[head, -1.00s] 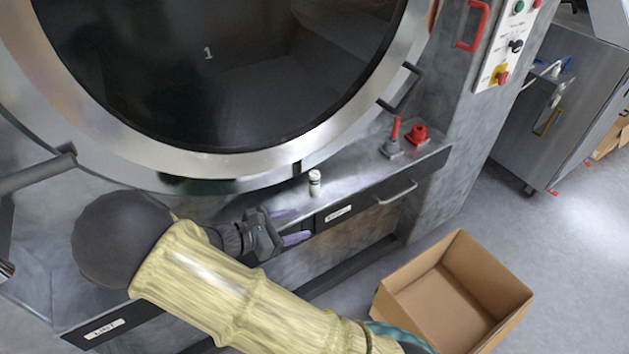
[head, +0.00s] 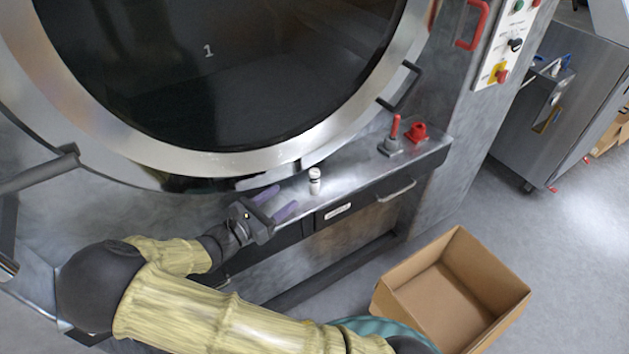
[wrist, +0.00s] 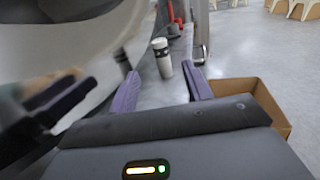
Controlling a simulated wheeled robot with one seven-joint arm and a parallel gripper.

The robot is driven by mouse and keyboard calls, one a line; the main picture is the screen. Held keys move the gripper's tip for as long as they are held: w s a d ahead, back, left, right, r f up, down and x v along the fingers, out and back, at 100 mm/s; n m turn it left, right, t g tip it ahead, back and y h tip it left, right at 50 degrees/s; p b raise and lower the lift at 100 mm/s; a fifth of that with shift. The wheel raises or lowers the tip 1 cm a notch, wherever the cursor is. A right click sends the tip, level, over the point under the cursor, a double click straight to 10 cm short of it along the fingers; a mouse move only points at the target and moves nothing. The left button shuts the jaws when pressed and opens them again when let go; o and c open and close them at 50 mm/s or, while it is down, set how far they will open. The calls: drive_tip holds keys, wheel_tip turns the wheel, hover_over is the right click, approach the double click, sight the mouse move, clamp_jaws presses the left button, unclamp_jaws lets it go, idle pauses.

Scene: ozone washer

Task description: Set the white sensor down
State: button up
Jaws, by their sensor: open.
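The white sensor (head: 315,181) is a small white cylinder with a dark band near its top. It stands upright on the metal ledge (head: 350,172) below the round door. My gripper (head: 278,204) is open and empty, to the left of the sensor and apart from it, with its purple fingers pointing toward it. In the wrist view the sensor (wrist: 162,58) stands ahead, between the lines of the two spread fingers (wrist: 160,85) and beyond their tips.
The large round door (head: 230,155) rises behind the ledge. A red-handled valve (head: 393,136) and a red fitting (head: 417,132) stand farther right on the ledge. A drawer handle (head: 397,191) juts from the front. An open, empty cardboard box (head: 452,290) sits on the floor at the right.

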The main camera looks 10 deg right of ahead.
sight(310, 179)
drive_tip(key=x, duration=0.7)
drive_tip(key=shift+p, duration=0.3)
drive_tip(key=shift+f+p+x, duration=0.15)
drive_tip(key=shift+p+x, duration=0.05)
drive_tip(key=shift+x, duration=1.15)
drive_tip(key=shift+f+p+x, duration=0.15)
drive_tip(key=shift+x, duration=1.2)
clamp_jaws()
drive_tip(key=shift+r, duration=0.15)
wheel_tip(310, 179, up, 10)
drive_tip(key=shift+f, duration=0.1)
